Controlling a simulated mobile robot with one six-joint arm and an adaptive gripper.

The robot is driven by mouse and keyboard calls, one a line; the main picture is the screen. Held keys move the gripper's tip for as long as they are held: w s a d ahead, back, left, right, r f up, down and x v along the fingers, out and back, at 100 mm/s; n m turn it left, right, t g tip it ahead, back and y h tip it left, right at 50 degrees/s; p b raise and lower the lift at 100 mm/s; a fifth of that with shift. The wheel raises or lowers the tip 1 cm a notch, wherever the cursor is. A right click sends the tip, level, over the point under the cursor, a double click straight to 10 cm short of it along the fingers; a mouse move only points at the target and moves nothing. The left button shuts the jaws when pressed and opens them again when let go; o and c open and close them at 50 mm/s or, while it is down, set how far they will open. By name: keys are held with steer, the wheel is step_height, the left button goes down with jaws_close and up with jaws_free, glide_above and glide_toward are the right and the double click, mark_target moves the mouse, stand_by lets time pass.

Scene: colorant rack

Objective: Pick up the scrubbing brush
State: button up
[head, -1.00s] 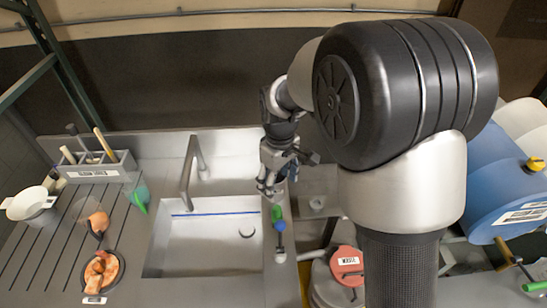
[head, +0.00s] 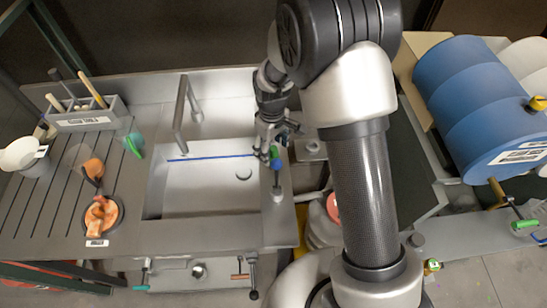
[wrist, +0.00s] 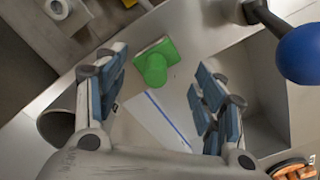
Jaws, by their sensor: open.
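A green block with a rounded knob (wrist: 155,62), which looks like the scrubbing brush, lies at the sink's right rim. The green block appears between and just beyond the fingertips, with nothing held. I cannot tell how much height separates them.
A blue ball knob (wrist: 300,52) on a grey stem stands close beside the green block. The sink basin (head: 210,190) lies to the left.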

mark_target(274, 155)
steer(key=f, duration=0.1)
steer(key=f+b, duration=0.1)
steer(key=f, duration=0.3)
steer(key=shift+w+d, duration=0.15)
steer(key=shift+d, duration=0.1)
steer(key=shift+r, duration=0.1)
steer(key=c, duration=0.9)
